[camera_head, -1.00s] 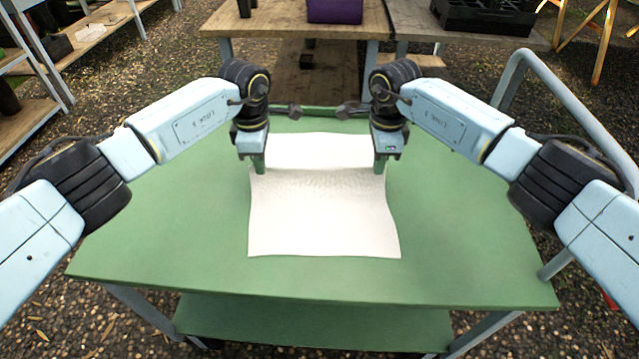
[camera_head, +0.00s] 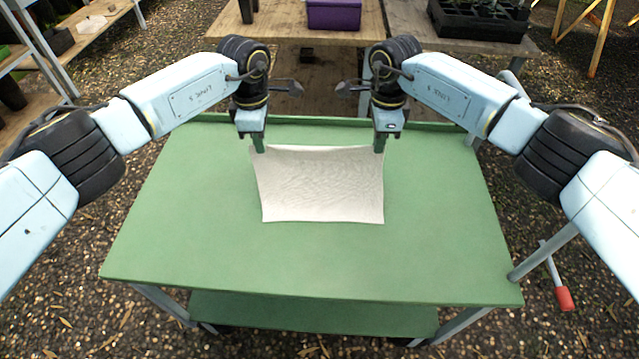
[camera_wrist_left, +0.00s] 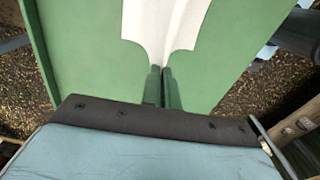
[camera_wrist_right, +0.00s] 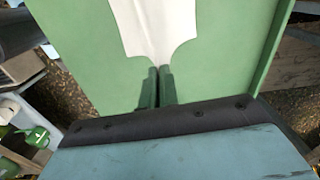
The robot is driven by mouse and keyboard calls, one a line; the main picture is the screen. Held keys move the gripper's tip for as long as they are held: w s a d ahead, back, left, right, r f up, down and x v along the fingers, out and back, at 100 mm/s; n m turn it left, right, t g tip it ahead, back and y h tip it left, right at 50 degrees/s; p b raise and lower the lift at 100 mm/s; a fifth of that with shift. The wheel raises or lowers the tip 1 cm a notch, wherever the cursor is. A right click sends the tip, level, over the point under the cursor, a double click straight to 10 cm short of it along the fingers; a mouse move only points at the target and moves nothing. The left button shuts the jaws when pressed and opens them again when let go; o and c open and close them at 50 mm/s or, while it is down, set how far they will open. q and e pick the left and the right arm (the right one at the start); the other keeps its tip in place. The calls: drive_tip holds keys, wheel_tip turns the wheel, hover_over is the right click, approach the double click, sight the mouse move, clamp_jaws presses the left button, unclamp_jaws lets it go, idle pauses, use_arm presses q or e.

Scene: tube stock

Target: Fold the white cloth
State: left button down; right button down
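The white cloth (camera_head: 322,185) hangs or lies over the green table in the head view, its far corners at my two grippers. Its near edge is toward the front of the table, and its surface is lightly wrinkled. My left gripper (camera_head: 260,148) is shut on the far left corner; in the left wrist view the cloth (camera_wrist_left: 163,25) narrows to the fingertips (camera_wrist_left: 160,72). My right gripper (camera_head: 379,148) is shut on the far right corner; in the right wrist view the cloth (camera_wrist_right: 155,25) also narrows to the fingertips (camera_wrist_right: 158,72). How high the corners are held is hard to tell.
The green table (camera_head: 200,245) is otherwise bare, with free room left, right and in front of the cloth. A raised lip runs along its far edge. Behind it stand wooden benches with a purple crate (camera_head: 334,15) and a black plant tray (camera_head: 480,22).

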wheel_tip(320, 180, up, 10)
drive_tip(key=p, duration=0.9)
drive_tip(key=shift+f, duration=0.15)
drive_tip(key=shift+w, duration=0.1)
